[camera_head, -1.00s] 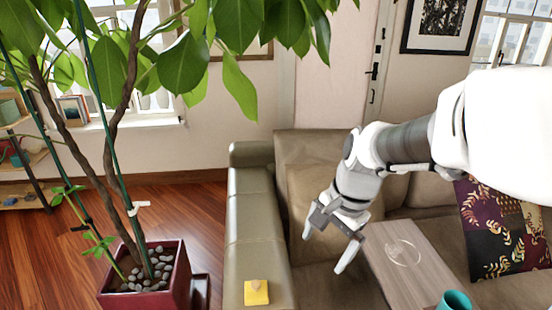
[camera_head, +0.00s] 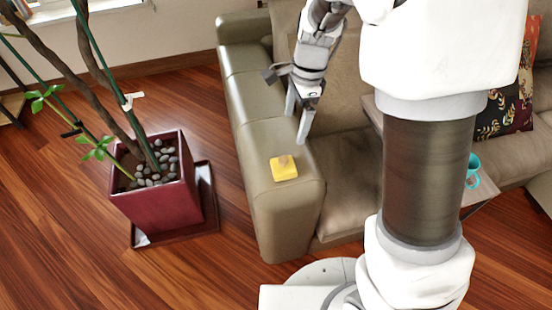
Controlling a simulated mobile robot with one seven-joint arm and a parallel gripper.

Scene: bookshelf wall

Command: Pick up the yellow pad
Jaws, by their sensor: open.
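The yellow pad (camera_head: 284,172) lies on the front part of the sofa's left armrest (camera_head: 262,215). It is a small yellow square with a small tan patch near its upper edge. My gripper (camera_head: 296,124) is open and empty, with its fingers pointing down. In the picture it is just above and slightly right of the pad, apart from it. The exact height of the fingertips over the armrest cannot be told.
A dark red planter (camera_head: 158,192) with stones and a plant stands on the floor to the left. A teal cup (camera_head: 472,170) is on a wooden tray at the right, partly behind my arm. Patterned cushions (camera_head: 508,105) rest on the sofa. Wooden floor lies clear between planter and sofa.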

